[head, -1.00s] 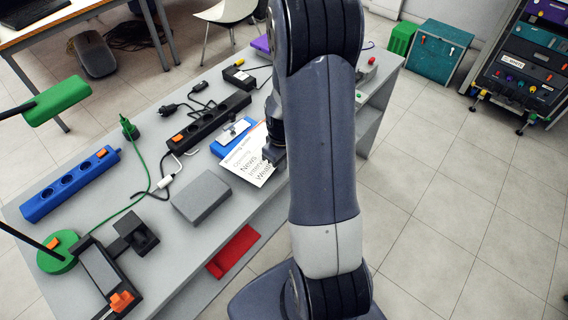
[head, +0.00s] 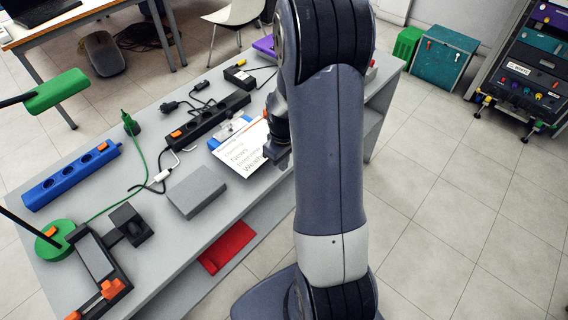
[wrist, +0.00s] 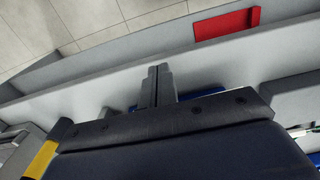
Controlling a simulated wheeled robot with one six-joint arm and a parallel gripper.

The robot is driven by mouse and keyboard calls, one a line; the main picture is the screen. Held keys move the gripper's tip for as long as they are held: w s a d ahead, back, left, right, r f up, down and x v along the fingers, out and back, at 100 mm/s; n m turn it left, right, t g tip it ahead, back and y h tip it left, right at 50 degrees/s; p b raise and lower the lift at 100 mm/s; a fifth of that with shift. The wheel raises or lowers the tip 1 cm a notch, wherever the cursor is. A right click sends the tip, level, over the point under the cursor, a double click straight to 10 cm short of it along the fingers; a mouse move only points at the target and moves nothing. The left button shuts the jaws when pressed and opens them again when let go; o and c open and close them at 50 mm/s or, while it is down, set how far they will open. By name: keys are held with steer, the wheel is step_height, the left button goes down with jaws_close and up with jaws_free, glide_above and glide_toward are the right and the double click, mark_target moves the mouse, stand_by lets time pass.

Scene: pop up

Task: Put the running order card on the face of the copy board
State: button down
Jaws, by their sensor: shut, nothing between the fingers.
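The running order card (head: 240,150), white with printed lines, lies over the blue copy board (head: 214,143) on the grey bench. Blue shows at the board's left and top edges. The card covers much of the board, and its near end seems to reach past it. My gripper (head: 277,160) is at the card's right edge in the head view. I cannot tell whether it touches the card. In the wrist view my gripper (wrist: 158,72) has its two fingers together with nothing between them. The card is not seen there.
A grey block (head: 197,191) sits left of the card on the bench (head: 150,245). A black power strip (head: 208,118) lies behind the board. A red object (head: 228,247) lies on the lower shelf, and also shows in the wrist view (wrist: 226,23).

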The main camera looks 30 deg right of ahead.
step_height(320, 180, up, 9)
steer(key=shift+w+a+f, duration=0.15)
steer(key=shift+w+f, duration=0.05)
steer(key=shift+w, duration=0.05)
